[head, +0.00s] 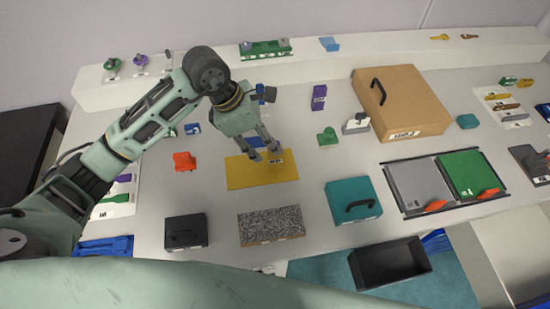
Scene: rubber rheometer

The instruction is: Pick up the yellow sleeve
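A flat yellow rectangle, which I take for the yellow sleeve (245,179), lies on the light grey table left of the middle. A small printed label is at its upper right part. My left gripper (265,155) points down over its far edge, with its two fingers apart and nothing seen between them. The fingers cover a little of the sleeve; I cannot tell whether they touch it. My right gripper is not in view.
A speckled board (271,225) lies in front of the sleeve. A black case (185,232) and a teal case (353,200) flank that board. An orange piece (184,161) is left of the sleeve, a green piece (327,136) right. A cardboard box (402,103) stands farther back.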

